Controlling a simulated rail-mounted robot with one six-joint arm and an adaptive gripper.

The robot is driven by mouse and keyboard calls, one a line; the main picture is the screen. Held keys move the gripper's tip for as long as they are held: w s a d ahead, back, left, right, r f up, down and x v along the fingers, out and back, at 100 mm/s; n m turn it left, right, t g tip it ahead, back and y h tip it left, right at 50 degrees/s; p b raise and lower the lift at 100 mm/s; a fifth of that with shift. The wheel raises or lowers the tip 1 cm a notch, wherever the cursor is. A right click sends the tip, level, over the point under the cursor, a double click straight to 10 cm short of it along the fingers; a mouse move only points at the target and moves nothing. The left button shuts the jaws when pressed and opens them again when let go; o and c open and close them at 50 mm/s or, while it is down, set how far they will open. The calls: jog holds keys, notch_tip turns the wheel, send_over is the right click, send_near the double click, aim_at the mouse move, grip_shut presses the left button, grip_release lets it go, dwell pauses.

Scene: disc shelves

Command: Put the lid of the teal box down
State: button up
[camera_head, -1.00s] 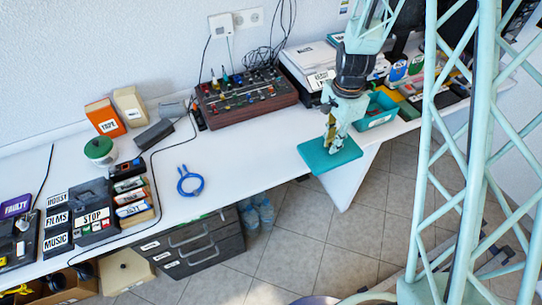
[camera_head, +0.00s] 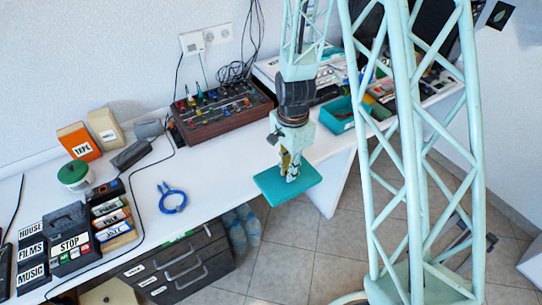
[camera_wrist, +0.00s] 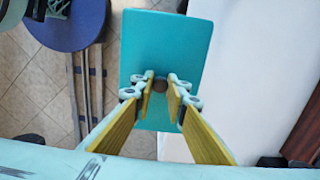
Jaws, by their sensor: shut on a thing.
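The lid (camera_head: 298,187) is a flat teal plate with a small dark knob (camera_wrist: 160,84). My gripper (camera_head: 290,176) points down and is shut on the knob, with the lid level beneath it. The lid hangs at the front edge of the white table, partly over the floor. In the wrist view the lid (camera_wrist: 165,40) lies beyond my gripper (camera_wrist: 160,86), with floor to its left and white table to its right. The open teal box (camera_head: 334,118) stands on the table behind and to the right, apart from the lid.
The white table (camera_head: 215,165) has clear room left of the lid, up to a blue ring-shaped item (camera_head: 172,200). A mixer-like panel with knobs (camera_head: 222,108) stands behind. Dark drawers (camera_head: 185,262) stand below the table. Labelled boxes crowd the left.

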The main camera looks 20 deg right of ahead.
jog(key=b, duration=0.2)
send_over(272, 156)
jog(key=shift+s+d+f, duration=0.1)
jog(key=shift+s+f, duration=0.2)
jog(key=shift+f, duration=0.4)
jog(key=shift+w, duration=0.1)
jog(key=shift+w+f, duration=0.1)
jog(key=shift+w, duration=0.2)
jog(key=shift+f+b, duration=0.6)
jog(key=shift+f, duration=1.1)
jog(key=shift+f, duration=0.2)
jog(key=o, duration=0.9)
jog(key=shift+c, duration=0.2)
jog(key=shift+r, duration=0.15)
notch_tip(272, 156, up, 12)
jog(key=p, duration=0.2)
